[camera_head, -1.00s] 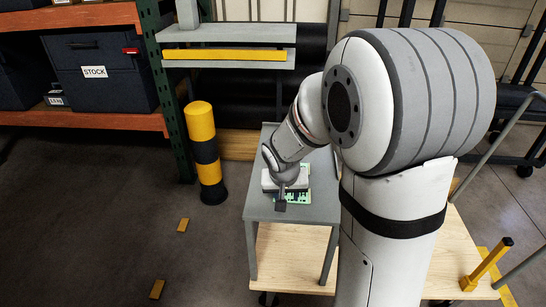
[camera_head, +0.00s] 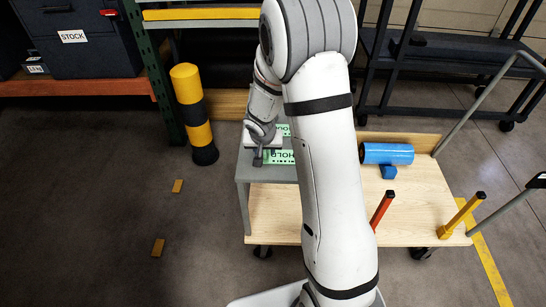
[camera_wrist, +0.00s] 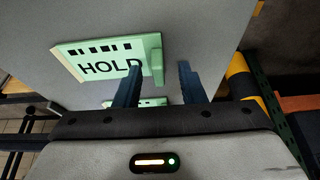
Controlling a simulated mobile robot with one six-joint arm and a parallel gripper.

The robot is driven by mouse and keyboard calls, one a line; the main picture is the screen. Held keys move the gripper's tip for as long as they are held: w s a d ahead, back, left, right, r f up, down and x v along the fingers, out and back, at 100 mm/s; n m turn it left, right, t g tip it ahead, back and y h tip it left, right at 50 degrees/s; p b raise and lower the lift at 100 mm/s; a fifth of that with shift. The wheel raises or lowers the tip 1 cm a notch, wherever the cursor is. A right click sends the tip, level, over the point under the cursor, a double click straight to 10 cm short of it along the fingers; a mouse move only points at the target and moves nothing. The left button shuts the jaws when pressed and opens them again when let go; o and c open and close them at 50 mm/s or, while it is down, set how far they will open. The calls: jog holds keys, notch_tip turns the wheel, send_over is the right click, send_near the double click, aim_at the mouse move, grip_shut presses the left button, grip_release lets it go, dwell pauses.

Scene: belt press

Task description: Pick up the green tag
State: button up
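A green tag (camera_wrist: 110,58) printed HOLD lies on the grey tabletop in the wrist view, with a raised green edge or tab on its right side. It also shows in the head view (camera_head: 284,157), partly hidden by my arm. My gripper (camera_wrist: 160,68) is open, its two dark fingers apart, with the raised tab ahead and between them. Nothing is held. A second green piece (camera_wrist: 149,102) shows behind the fingers, mostly hidden. Another green patch (camera_head: 284,130) shows beyond my gripper (camera_head: 258,160) in the head view.
The grey table (camera_head: 249,172) stands at the left end of a wooden cart (camera_head: 420,205). A blue roller (camera_head: 387,153) lies on the cart to the right, near red and yellow posts. A yellow-black bollard (camera_head: 194,115) stands left of the table.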

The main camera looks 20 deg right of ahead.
jog(key=shift+f, duration=0.15)
grip_shut()
dwell(0.5)
notch_tip(320, 180, up, 18)
jog(key=p, duration=0.4)
